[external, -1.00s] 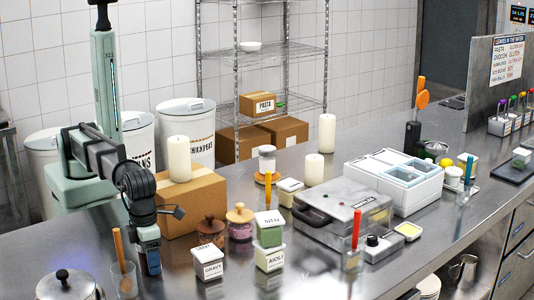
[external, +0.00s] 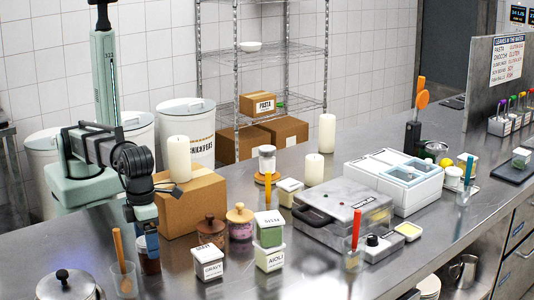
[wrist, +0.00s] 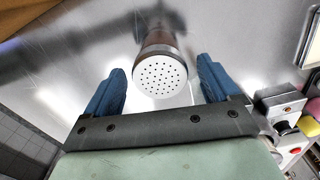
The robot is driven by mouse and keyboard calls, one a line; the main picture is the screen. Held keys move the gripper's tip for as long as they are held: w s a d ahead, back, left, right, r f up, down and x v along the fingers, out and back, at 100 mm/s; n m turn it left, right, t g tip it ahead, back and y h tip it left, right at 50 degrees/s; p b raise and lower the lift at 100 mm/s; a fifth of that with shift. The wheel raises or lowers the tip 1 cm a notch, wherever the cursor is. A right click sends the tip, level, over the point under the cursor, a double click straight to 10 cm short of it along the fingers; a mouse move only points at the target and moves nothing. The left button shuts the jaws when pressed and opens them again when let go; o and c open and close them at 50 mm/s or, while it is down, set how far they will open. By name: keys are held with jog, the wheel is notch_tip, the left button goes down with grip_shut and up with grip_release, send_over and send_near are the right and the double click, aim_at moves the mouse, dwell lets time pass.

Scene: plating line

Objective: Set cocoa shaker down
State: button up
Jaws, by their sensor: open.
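The cocoa shaker (external: 150,265) is a brown cylinder standing upright on the steel counter at the front left of the external view. In the wrist view its pale, perforated top (wrist: 160,76) faces the camera. My gripper (wrist: 161,82) is open, with its blue fingers on either side of the shaker's top and a gap at each side. In the external view my gripper (external: 148,238) is above the counter at the shaker's upper part and hides some of it.
A clear cup with an orange-brown stick (external: 122,280) stands close left of the shaker. A metal pot (external: 66,286) is at the front left. Wooden-lidded jars (external: 240,223) and labelled tubs (external: 208,264) stand to the right. A cardboard box (external: 195,205) is behind.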

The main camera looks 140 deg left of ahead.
notch_tip(320, 180, up, 7)
jog(key=shift+f, duration=0.2)
dwell(0.5)
